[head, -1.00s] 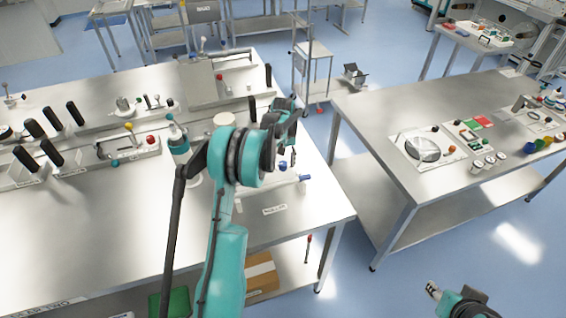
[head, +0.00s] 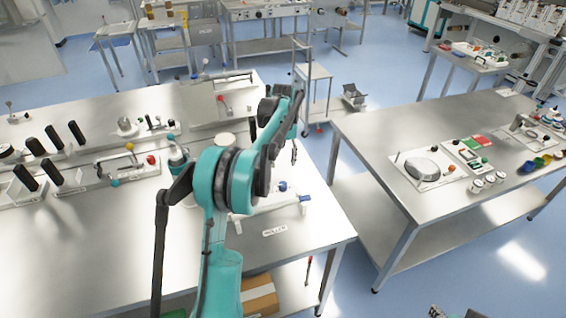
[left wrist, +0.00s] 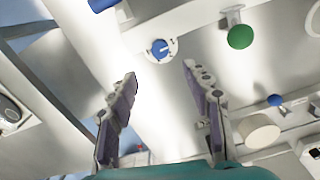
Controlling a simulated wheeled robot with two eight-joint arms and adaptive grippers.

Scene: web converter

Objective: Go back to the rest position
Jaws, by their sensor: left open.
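My left gripper (head: 294,152) hangs at the end of my teal arm, above the right part of the left workbench (head: 105,225). My own arm links partly hide it. In the left wrist view its two fingers (left wrist: 160,77) are spread apart with nothing between them. A round white part with a blue knob (left wrist: 160,49) shows beyond the fingertips, apart from them. A green ball knob (left wrist: 240,37) is to its right. Only a small piece of my right gripper (head: 437,312) shows at the bottom edge of the head view, and its jaws are unclear.
Black handles (head: 55,138), a bottle (head: 178,155) and fixtures with coloured knobs stand on the left bench. A right bench (head: 385,130) holds a grey device (head: 422,166) and several small cups. Blue floor (head: 335,275) lies open between the benches.

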